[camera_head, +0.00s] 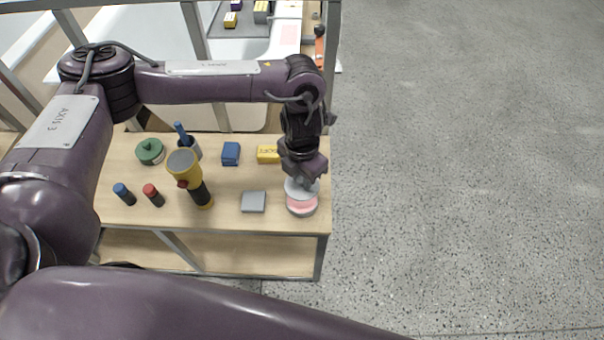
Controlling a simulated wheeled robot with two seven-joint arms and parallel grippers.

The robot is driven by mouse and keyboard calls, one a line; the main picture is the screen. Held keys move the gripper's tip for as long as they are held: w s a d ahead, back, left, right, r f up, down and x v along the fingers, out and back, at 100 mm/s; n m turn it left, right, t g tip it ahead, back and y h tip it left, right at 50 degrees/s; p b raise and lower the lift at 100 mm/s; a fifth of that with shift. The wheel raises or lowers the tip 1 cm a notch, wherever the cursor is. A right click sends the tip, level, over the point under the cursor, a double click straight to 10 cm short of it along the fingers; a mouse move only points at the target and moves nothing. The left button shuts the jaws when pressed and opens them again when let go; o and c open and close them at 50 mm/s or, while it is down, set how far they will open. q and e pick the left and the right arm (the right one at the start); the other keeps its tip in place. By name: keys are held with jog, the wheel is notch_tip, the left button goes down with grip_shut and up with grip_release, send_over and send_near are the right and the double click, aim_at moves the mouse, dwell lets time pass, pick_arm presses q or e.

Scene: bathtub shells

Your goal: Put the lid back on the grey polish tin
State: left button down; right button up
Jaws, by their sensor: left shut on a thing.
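The grey polish tin (302,208) stands near the right end of the wooden bench, open, with pink polish showing at its front. My left gripper (301,177) is over the tin, pointing down and shut on the pale grey round lid (291,188). The lid covers the back part of the tin's mouth from this view. A pink strip shows between the lid and the tin's front rim, so the lid does not sit closed on it. The fingertips are partly hidden by the wrist. My right gripper is out of view.
On the bench (228,213) are a grey flat block (253,202), a yellow box (267,154), a blue box (231,153), a yellow-black tool (184,167), a green pot (150,151), a blue-capped bottle (124,194) and a red-capped bottle (153,195). Open floor lies right.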

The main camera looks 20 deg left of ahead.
aim_at(302, 190)
pick_arm(q)
jog(key=shift+f+b, duration=2.05)
jog(key=shift+f, duration=0.65)
jog(key=shift+f+b, duration=0.35)
jog(key=shift+f, duration=0.15)
jog(key=shift+f, duration=0.15)
jog(key=c, duration=1.1)
grip_release()
jog(key=shift+c, duration=0.2)
jog(key=shift+o, duration=0.2)
jog(key=o, duration=0.4)
